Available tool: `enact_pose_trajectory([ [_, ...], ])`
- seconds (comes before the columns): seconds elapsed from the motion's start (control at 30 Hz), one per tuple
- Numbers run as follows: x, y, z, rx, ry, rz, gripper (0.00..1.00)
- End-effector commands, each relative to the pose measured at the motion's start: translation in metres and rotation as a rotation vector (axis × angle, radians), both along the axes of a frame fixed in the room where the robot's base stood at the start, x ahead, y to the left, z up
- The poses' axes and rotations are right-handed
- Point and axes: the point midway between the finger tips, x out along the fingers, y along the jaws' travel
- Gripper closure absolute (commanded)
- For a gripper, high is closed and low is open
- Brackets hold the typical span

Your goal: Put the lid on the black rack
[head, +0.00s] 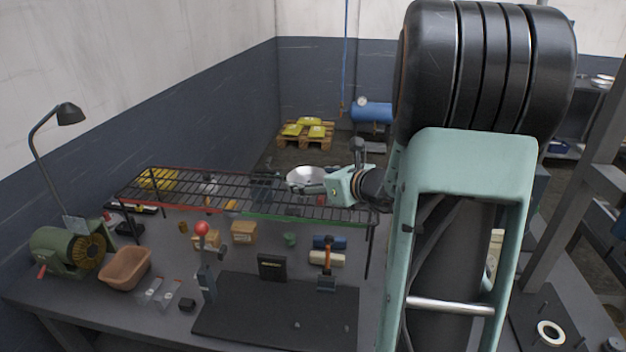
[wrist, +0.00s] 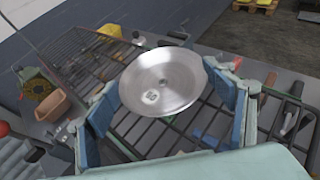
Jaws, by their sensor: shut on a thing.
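The lid (head: 305,176) is a shiny round metal disc, seen above the back right part of the black wire rack (head: 172,190). My gripper (head: 326,187) reaches in from the right at the lid's side. In the wrist view the lid (wrist: 160,82) lies between the blue-padded fingers of my gripper (wrist: 168,90), which is shut on it at its rim. The lid looks slightly tilted there, with a small pale mark on its face. The rack's bars (wrist: 150,136) run below it. I cannot tell whether the lid touches the bars.
The rack stands over a grey workbench (head: 150,318) and has red and green front edges. Yellow packs (head: 155,179) lie at its left end. A bench grinder (head: 62,250), a brown bin (head: 126,268), small boxes (head: 244,232) and a red-knobbed lever (head: 203,229) stand around the front.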

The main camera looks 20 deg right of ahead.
Motion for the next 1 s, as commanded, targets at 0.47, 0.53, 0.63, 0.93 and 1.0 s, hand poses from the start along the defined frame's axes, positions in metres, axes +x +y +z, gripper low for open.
enact_pose_trajectory([
  [0.47,0.0001,-0.0001,-0.0071,0.0,-0.001,0.0,0.54],
  [0.53,0.0002,-0.0001,-0.0081,0.0,-0.001,0.0,0.54],
  [0.63,0.0001,0.0,-0.0095,0.0,-0.001,0.0,0.54],
  [0.93,0.0,0.0,-0.0088,0.0,0.0,0.0,0.04],
  [1.0,0.0,0.0,-0.0088,0.0,0.0,0.0,0.04],
])
